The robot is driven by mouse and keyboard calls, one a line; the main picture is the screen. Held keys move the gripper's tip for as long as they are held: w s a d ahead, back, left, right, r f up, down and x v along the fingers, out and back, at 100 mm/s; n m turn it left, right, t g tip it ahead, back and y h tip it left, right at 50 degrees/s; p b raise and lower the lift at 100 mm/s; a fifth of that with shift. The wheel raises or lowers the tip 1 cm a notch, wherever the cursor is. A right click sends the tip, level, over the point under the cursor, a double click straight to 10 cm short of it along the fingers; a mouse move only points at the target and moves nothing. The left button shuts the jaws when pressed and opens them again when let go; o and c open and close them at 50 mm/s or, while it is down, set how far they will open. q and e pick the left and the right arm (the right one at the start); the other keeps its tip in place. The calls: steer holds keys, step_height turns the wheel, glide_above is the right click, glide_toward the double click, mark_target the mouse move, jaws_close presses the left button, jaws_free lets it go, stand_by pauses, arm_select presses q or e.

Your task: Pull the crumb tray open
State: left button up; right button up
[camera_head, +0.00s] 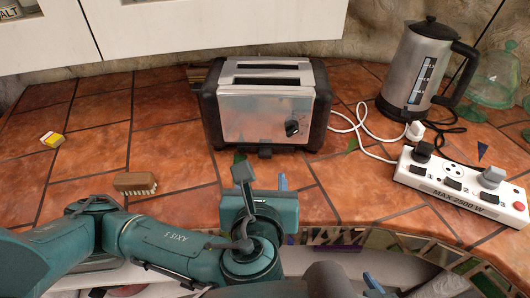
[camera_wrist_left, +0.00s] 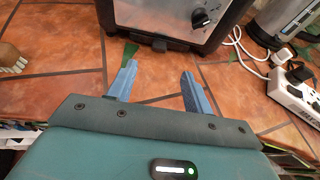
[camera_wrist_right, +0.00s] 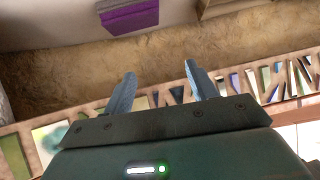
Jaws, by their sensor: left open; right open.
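The silver and black toaster (camera_head: 265,112) stands upright at the back middle of the counter. A small dark tab (camera_head: 265,153), apparently the crumb tray's front, shows low at its front base. The tab also shows in the left wrist view (camera_wrist_left: 159,46), beyond and between the fingers. The tray looks pushed in. My left gripper (camera_head: 262,180) is open and empty over the counter, short of the toaster; in the left wrist view its fingers (camera_wrist_left: 159,72) point at the toaster's base, apart from it. My right gripper (camera_wrist_right: 159,75) is open and empty, low by the counter's mosaic front.
A kettle (camera_head: 416,68) and a white power strip (camera_head: 461,189) with cables are on the right. A wooden brush (camera_head: 135,183) and a small yellow and white block (camera_head: 52,139) lie on the left. The tiles directly in front of the toaster are clear.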

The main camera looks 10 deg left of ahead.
mark_target(265, 151)
arm_select(q)
steer(key=b+x, duration=0.3)
steer(key=x, duration=0.1)
steer(key=shift+f+b, duration=0.35)
steer(key=shift+b, duration=0.05)
steer(key=x, duration=0.6)
steer(key=shift+w+r, duration=0.1)
steer(key=shift+w, duration=0.35)
steer(key=shift+w+a, duration=0.1)
steer(key=shift+w, duration=0.4)
arm_select(e)
steer(key=shift+w+a+f+m+t, duration=0.1)
steer(key=shift+a+f+m+t, duration=0.1)
steer(key=shift+f, duration=0.3)
steer(key=shift+w+a+f+m+t, duration=0.1)
steer(key=shift+a+f, duration=0.05)
steer(key=shift+f, duration=0.3)
arm_select(q)
steer(key=shift+c, duration=0.5)
jaws_close()
arm_select(e)
steer(key=shift+f, duration=0.1)
